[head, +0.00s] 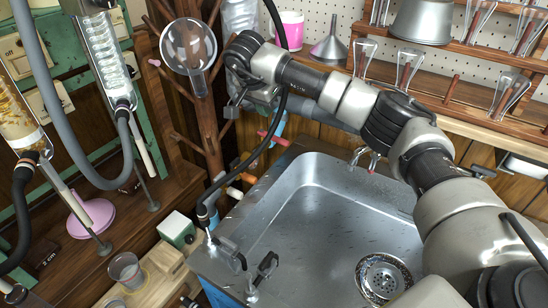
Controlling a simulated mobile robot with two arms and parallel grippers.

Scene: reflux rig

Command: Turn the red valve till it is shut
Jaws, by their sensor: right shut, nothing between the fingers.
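A red handle (272,138), which looks like the red valve, sits on piping behind the sink's back left corner. How far it is turned cannot be told at this size. My right arm reaches in from the right across the sink. My right gripper (232,110) is shut and empty, above and to the left of the red handle and apart from it in the picture. It is small and dark, in front of a brown wooden stand. A smaller red part (373,164) shows at the tap on the sink's back edge. My left gripper is not in view.
A steel sink (300,215) fills the middle. A dark hose (262,150) curves down past the red handle. A round flask (188,46) hangs on the wooden stand (205,125). Glass condensers stand at left; a shelf (465,95) with glassware stands at right. A beaker (126,270) stands lower left.

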